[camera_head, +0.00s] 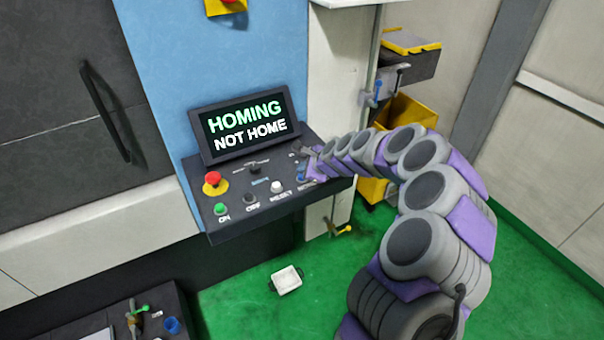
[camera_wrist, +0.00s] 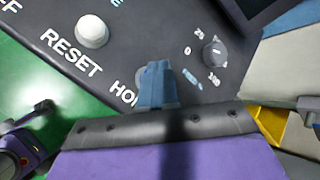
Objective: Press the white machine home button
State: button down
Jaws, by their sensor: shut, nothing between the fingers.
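The dark control panel (camera_head: 243,205) carries a row of buttons under a tilted screen (camera_head: 249,124) that reads "HOMING" and "NOT HOME". My gripper (camera_head: 303,172) is over the right end of this row. In the wrist view, my gripper (camera_wrist: 157,82) is shut and empty, its blue fingers over the spot beside a partly covered label starting "HO". The home button itself is mostly or wholly hidden behind the fingers. I cannot tell whether they touch it. The white button (camera_wrist: 92,31) left of the fingers is labelled RESET; it also shows in the head view (camera_head: 277,187).
A red emergency stop (camera_head: 212,180), green ON button (camera_head: 221,209) and black OFF button (camera_head: 253,200) are on the panel's left. A rotary knob (camera_wrist: 215,52) is right of my fingers. A white container (camera_head: 286,280) is on the green floor.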

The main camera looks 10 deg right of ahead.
jog(key=shift+r+p, duration=0.35)
jog(key=shift+r, duration=0.3)
notch_tip(320, 180, up, 5)
jog(key=p, duration=0.4)
dwell(0.7)
jog(key=s+a+r+n+g+b, duration=0.1)
jog(key=s+a+r+n+g, duration=0.1)
jog(key=s+a+n, duration=0.35)
jog(key=s+a+r+n+g+y+b, duration=0.1)
jog(key=s+a+r+n+b, duration=0.1)
jog(key=s, duration=0.6)
jog(key=s+a+r+n+g+b, duration=0.1)
jog(key=s+a+r+n+g, duration=0.1)
jog(key=s+a+n, duration=0.3)
jog(key=s+d+f+n+g+h+b, duration=0.1)
jog(key=s+d, duration=0.3)
jog(key=s, duration=0.7)
jog(key=s+d+f+n+g+h+b, duration=0.2)
jog(key=s+d+n, duration=0.2)
jog(key=s, duration=0.7)
jog(key=s+d+f+n+g+h+b, duration=0.1)
jog(key=s+d+f+n+h, duration=0.1)
jog(key=s, duration=0.9)
jog(key=shift+s+d+n+g+h+b, duration=0.15)
jog(key=shift+d+n+g+h+b, duration=0.2)
jog(key=shift+d+n, duration=0.6)
